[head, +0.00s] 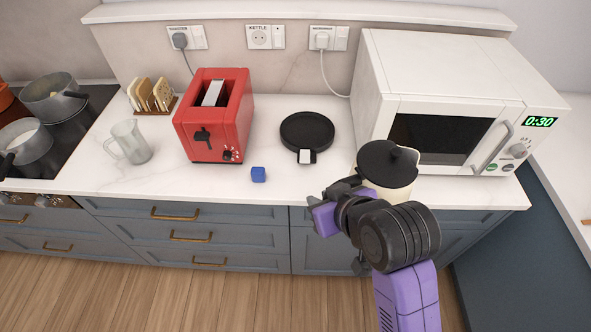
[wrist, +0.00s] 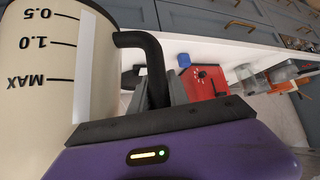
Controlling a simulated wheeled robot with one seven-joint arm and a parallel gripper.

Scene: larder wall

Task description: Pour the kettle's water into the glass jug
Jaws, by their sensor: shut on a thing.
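The cream kettle (head: 400,190) with a black lid is at the right, in front of the microwave, and looks roughly upright. My gripper (head: 345,190) is shut on its black handle (wrist: 153,65). The kettle's side (wrist: 50,45) fills the left of the wrist view, with printed marks 0.5, 1.0 and MAX. The water inside is hidden. The glass jug (head: 130,143) stands upright on the counter at the left, well away from the kettle, its handle towards the left. My arm hides the kettle's lower part in the head view.
The red toaster (head: 214,120) stands between jug and kettle, with a blue cube (head: 258,174) in front. A flat black round base (head: 307,131) lies behind. A toast rack (head: 152,95) is behind the jug; the hob with pots (head: 52,98) is left. The microwave (head: 440,110) is right.

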